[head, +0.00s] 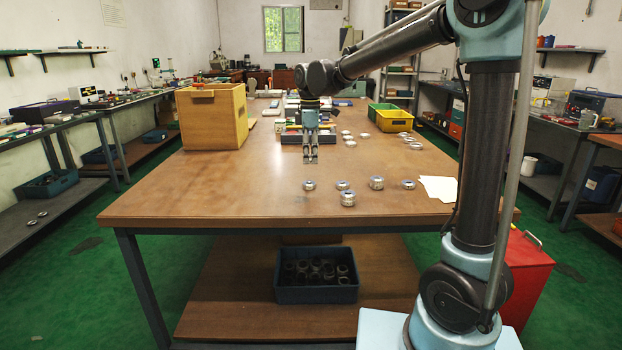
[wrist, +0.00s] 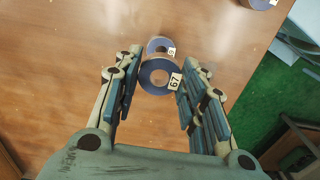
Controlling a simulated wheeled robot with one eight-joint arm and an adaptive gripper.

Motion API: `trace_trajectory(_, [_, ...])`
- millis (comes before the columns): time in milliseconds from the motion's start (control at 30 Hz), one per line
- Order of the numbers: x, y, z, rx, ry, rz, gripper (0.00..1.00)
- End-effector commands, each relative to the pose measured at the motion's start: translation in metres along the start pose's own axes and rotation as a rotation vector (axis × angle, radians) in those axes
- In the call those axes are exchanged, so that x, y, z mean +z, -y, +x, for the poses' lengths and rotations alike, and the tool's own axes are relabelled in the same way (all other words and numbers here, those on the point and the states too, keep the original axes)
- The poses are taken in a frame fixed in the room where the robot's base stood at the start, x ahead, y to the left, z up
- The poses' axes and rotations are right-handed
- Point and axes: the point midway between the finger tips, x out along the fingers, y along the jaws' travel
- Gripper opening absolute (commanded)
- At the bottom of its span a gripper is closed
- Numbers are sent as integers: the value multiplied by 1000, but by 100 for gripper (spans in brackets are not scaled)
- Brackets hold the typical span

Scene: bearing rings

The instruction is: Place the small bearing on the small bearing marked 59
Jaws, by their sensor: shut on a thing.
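My gripper (head: 311,160) hangs over the table, its fingers pointing down. In the wrist view its two fingers (wrist: 155,85) are closed on a blue-faced bearing ring (wrist: 147,79), whose white tag looks like 67. Just beyond it is a second ring (wrist: 155,43), partly covered by the held one; its tag is too small to read surely. In the head view a small bearing (head: 309,185) lies on the table below the gripper, with a clear gap between them. I cannot make out a 59 on any ring.
On the wooden table (head: 220,195), more bearings (head: 343,185) (head: 376,183) (head: 408,184) (head: 348,198) lie to the right, near white paper (head: 438,188). A wooden box (head: 212,118) stands at left, a yellow bin (head: 394,121) at back right. The left front of the table is clear.

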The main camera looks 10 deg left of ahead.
Motion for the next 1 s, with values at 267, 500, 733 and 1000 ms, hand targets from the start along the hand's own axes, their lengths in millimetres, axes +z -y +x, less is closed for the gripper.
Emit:
trace_trajectory(267, [-5, 1, 33, 0, 0, -7, 11])
trace_trajectory(500, [-7, 2, 54, 0, 0, -9, 11])
trace_trajectory(733, [-7, 2, 75, 0, 0, -9, 11])
trace_trajectory(1000, [-7, 2, 76, 0, 0, -9, 11])
